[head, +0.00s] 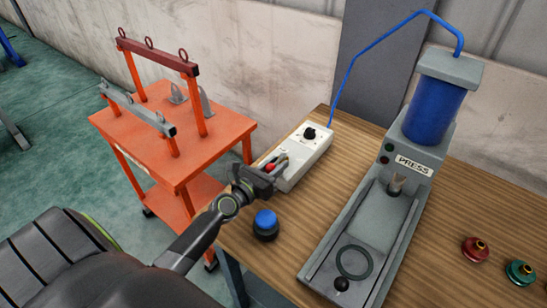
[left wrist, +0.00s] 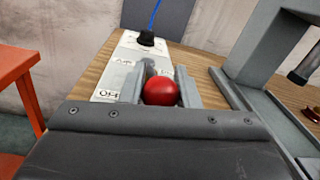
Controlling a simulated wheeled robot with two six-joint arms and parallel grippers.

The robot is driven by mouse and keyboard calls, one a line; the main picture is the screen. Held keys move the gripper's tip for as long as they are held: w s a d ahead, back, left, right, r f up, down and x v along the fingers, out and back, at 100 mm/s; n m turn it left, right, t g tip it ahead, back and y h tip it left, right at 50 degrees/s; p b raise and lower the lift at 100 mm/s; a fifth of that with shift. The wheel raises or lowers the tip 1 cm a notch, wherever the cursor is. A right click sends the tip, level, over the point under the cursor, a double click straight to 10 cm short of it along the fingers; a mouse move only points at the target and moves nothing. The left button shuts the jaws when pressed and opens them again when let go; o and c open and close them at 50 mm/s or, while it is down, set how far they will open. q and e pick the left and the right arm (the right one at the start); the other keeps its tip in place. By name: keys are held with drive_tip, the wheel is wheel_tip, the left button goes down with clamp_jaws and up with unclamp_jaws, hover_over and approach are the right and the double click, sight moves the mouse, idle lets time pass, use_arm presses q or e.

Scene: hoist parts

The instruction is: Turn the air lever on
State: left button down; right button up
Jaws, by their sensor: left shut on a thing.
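The air lever has a red ball knob (left wrist: 162,91) and sits on a white box (head: 309,150) at the left back of the wooden table. My left gripper (head: 276,164) reaches in from the left and is shut on the red knob. In the left wrist view the knob is between the two grey fingers. The lever's shaft is mostly hidden by the fingers. My right gripper is out of view.
A grey press (head: 427,148) with a blue cylinder stands to the right, a blue hose running to the box. A blue-topped button (head: 266,223) is close below my left arm. Red and green fittings (head: 475,247) lie at right. An orange cart (head: 226,125) stands left.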

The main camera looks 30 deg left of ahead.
use_arm(q)
drive_tip(key=shift+d+r+n+y+p, duration=0.3)
drive_tip(key=shift+n+y+p, duration=0.2)
drive_tip(key=shift+y+p, duration=0.3)
drive_tip(key=shift+w+d+f+n+y+p, duration=0.1)
drive_tip(key=shift+f+n+y+p, duration=0.2)
drive_tip(key=shift+y, duration=0.2)
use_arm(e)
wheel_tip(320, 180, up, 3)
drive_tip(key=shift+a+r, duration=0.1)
use_arm(q)
drive_tip(key=c, duration=1.1)
unclamp_jaws()
drive_tip(key=s+b, duration=0.2)
drive_tip(key=s, duration=0.6)
drive_tip(key=s+b, duration=0.2)
drive_tip(key=s, duration=0.5)
drive_tip(key=shift+s+f, duration=0.2)
drive_tip(key=shift+s, duration=0.2)
drive_tip(key=shift+s+r+b, duration=0.2)
drive_tip(key=shift+s+b, duration=0.25)
drive_tip(key=shift+s, duration=0.4)
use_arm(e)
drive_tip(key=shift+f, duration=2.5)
